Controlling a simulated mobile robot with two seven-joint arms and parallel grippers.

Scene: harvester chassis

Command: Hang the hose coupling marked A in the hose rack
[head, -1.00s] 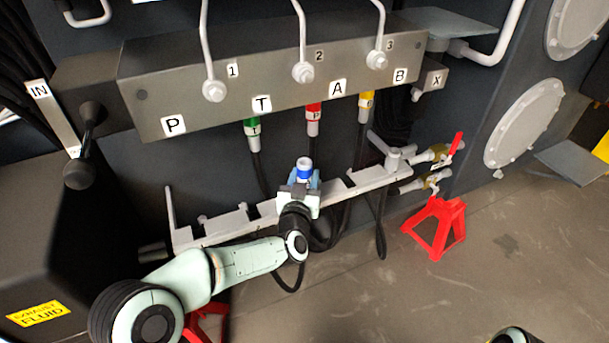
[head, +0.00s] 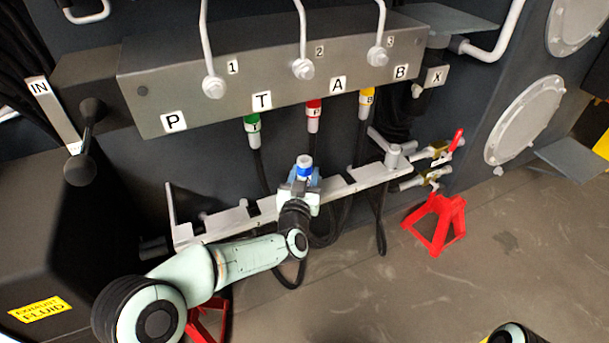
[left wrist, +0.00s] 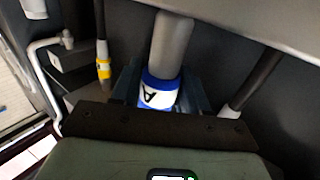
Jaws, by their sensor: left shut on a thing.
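The hose coupling marked A (head: 304,171) has a blue and white band and a pale upper end. The left wrist view shows the letter A on its band (left wrist: 160,93). My left gripper (head: 301,187) is shut on it and holds it upright at the hose rack (head: 236,221), a light grey slotted bar below the valve block. The gripper hides the rack behind it, so I cannot tell whether the coupling sits in a slot. My right gripper is not in view.
The valve block (head: 190,100) is just above, with green (head: 253,123), red (head: 313,108) and yellow-banded (head: 367,97) couplings hanging from it. Black hoses loop below the rack. A red stand (head: 435,222) is at the right; open floor lies in front.

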